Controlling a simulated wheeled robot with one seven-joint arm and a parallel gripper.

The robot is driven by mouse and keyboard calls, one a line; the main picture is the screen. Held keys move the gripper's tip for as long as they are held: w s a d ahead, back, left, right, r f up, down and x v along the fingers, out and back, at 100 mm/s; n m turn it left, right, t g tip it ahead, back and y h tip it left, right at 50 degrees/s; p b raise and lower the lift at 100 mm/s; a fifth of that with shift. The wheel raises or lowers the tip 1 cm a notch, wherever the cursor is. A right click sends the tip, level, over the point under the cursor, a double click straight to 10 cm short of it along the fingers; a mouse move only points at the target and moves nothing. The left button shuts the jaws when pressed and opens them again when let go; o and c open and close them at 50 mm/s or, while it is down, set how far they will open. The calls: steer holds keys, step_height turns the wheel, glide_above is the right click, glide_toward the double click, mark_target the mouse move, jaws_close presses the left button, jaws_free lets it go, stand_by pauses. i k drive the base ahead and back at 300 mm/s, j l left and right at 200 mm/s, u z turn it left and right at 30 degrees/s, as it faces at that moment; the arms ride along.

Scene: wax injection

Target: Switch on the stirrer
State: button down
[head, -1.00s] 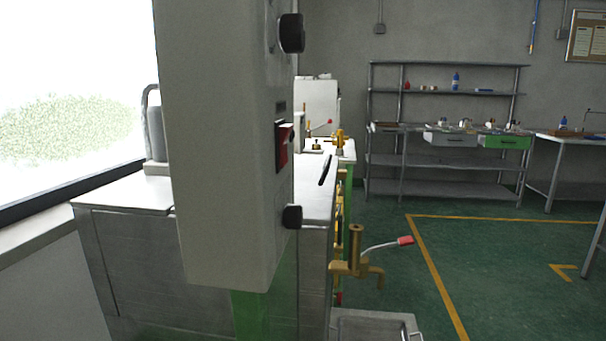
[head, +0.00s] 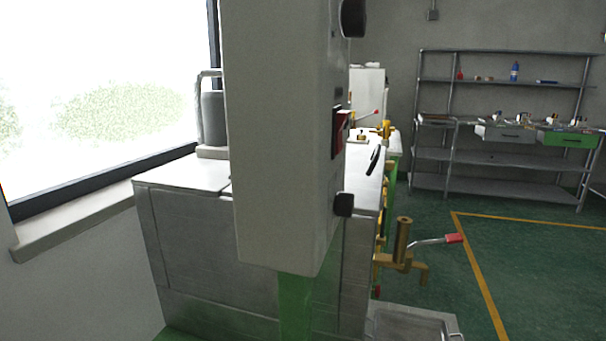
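A tall grey control box (head: 275,140) stands close in front of me on a green post. Its right-hand face shows a red rocker switch (head: 341,131) in a dark frame, seen at a steep angle. A black knob (head: 353,17) is near the top of that face, cut by the picture edge, and a smaller black knob (head: 344,204) is near the bottom. I cannot read any labels, so I cannot tell which control belongs to the stirrer. My gripper is not in view.
A metal wax machine (head: 205,250) stands behind the box, with a brass tap (head: 403,245) and red-tipped lever (head: 453,239) sticking out. A metal tray (head: 410,325) is below. A shelf rack (head: 500,160) stands at the back wall. Green floor (head: 535,270) is free at right.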

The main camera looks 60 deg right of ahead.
mark_target(342, 116)
steer(key=k+l, duration=0.15)
steer(key=k, duration=0.6)
steer(key=z, duration=1.55)
steer(key=k+l, duration=0.05)
